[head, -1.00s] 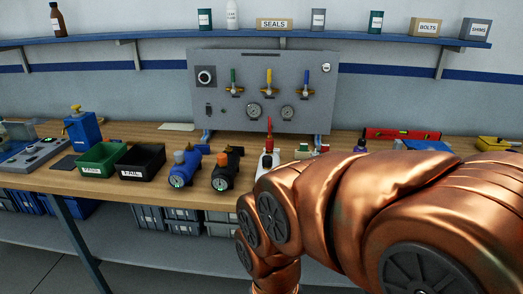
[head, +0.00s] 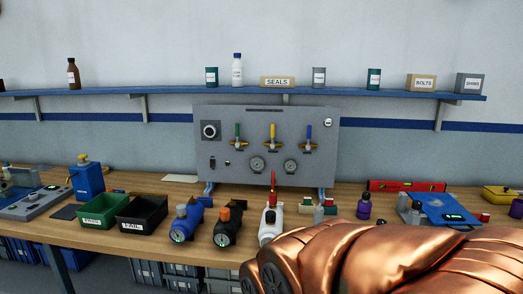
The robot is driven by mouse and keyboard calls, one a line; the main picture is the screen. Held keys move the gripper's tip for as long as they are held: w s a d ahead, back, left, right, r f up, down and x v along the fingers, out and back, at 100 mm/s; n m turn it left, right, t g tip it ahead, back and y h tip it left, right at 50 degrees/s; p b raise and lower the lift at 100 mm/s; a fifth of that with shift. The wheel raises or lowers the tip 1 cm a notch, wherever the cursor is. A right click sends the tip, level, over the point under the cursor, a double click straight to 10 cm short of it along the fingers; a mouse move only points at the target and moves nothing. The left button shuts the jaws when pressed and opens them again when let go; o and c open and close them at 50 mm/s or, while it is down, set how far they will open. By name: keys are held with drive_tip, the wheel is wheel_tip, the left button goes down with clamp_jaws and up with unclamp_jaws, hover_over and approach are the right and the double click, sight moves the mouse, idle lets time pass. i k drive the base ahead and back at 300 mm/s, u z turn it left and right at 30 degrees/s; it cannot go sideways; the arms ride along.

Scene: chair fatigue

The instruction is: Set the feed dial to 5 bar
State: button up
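A grey panel (head: 315,165) stands upright at the back of the workbench in the head view. A round black dial (head: 210,130) with a light face is at its upper left; its marks are too small to read. Three valve levers, green (head: 237,137), yellow (head: 273,138) and blue (head: 308,138), sit in a row to the right. My copper-coloured arm fills the lower right; my gripper is not in view.
On the wooden bench (head: 155,188) before the panel stand blue (head: 185,222), black-and-orange (head: 228,228) and white-and-red (head: 269,218) devices. Green (head: 100,223) and black (head: 140,226) bins are left. A red level (head: 405,186) lies right. A shelf (head: 180,94) runs above.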

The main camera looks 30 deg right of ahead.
sight(210, 131)
drive_tip(key=u, duration=0.45)
drive_tip(key=i, duration=0.95)
drive_tip(key=z, duration=0.35)
